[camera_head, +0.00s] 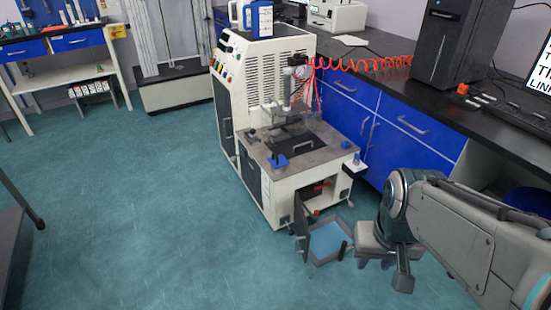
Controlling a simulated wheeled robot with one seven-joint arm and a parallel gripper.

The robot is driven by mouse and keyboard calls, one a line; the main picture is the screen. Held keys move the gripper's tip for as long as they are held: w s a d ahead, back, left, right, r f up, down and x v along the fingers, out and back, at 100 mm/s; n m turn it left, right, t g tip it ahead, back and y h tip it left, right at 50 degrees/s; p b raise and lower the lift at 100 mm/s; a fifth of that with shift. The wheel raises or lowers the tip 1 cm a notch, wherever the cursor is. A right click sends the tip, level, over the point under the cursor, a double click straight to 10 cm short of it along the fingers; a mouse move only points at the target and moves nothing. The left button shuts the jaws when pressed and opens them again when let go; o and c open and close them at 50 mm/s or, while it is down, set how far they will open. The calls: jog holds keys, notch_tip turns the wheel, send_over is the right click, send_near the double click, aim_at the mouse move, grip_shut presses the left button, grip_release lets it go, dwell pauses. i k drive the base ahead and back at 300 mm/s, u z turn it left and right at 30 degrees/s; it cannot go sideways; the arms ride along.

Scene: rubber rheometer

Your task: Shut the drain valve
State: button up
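The white rheometer (283,190) stands against the bench. The low compartment (322,192) at its front is open, with its small door (302,228) swung out. Small red parts show in the dim opening (318,187); one may be the drain valve, but its handle and position are too small to tell. A blue-floored tray (328,241) lies below the opening. My gripper (384,270) points down to the right of the tray, apart from the rheometer. It appears to hold nothing, but its finger opening is unclear.
The bench with blue drawers (405,127) runs along the right, carrying a dark computer tower (455,45) and a monitor (543,70). A red coiled hose (365,64) reaches from the machine across the bench. Open teal floor (150,220) lies to the left.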

aim_at(328, 184)
jog(key=z, duration=0.05)
jog(key=i, duration=1.4)
jog(key=u, duration=0.5)
